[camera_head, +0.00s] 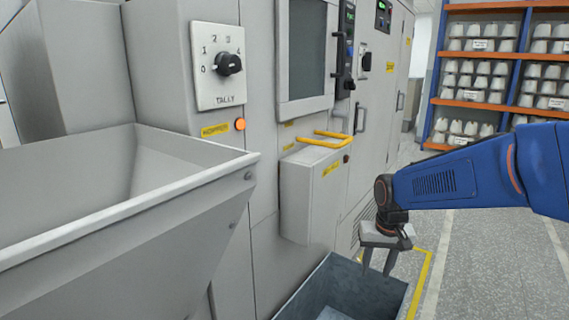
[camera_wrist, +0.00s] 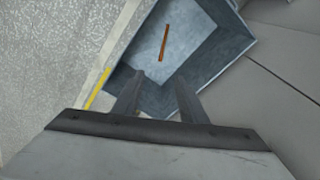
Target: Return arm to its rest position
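My gripper (camera_head: 377,273) hangs at the end of my blue arm, pointing down above the right part of a blue-grey bin (camera_head: 405,296) on the floor. In the wrist view my gripper (camera_wrist: 159,84) has its two fingers apart with nothing between them. The bin (camera_wrist: 217,56) lies beyond the fingertips in that view. A thin orange-brown strip (camera_wrist: 165,43) shows on the bin's floor; I cannot tell what it is.
A grey hopper (camera_head: 130,215) stands at left. A machine cabinet carries a tally dial (camera_head: 228,64) and a box (camera_head: 310,195) with a yellow handle (camera_head: 325,139). Shelves of white bobbins (camera_head: 470,83) stand at back right. Open floor (camera_head: 490,262) lies right of the bin.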

